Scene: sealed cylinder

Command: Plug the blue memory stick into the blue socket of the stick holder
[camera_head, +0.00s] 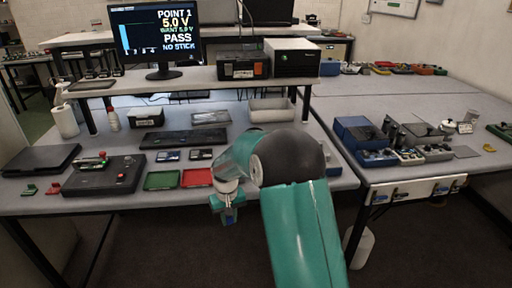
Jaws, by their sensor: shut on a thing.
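My gripper (229,209) hangs low, pointing down, just in front of the table's front edge. It is shut on a small dark blue thing at its fingertips, which looks like the blue memory stick (229,220); the fingers hide most of it. I cannot make out the stick holder or its blue socket for certain. A black box (104,176) with a small red-and-green part on top lies on the table at left, apart from my gripper. My arm hides part of the table's middle.
A green tray (161,180) and a red tray (197,177) lie near the front edge. Small green (29,189) and red (53,189) pieces lie at far left. A monitor (155,40) reads "PASS" and "NO STICK". Blue boxes (361,135) stand on the right table.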

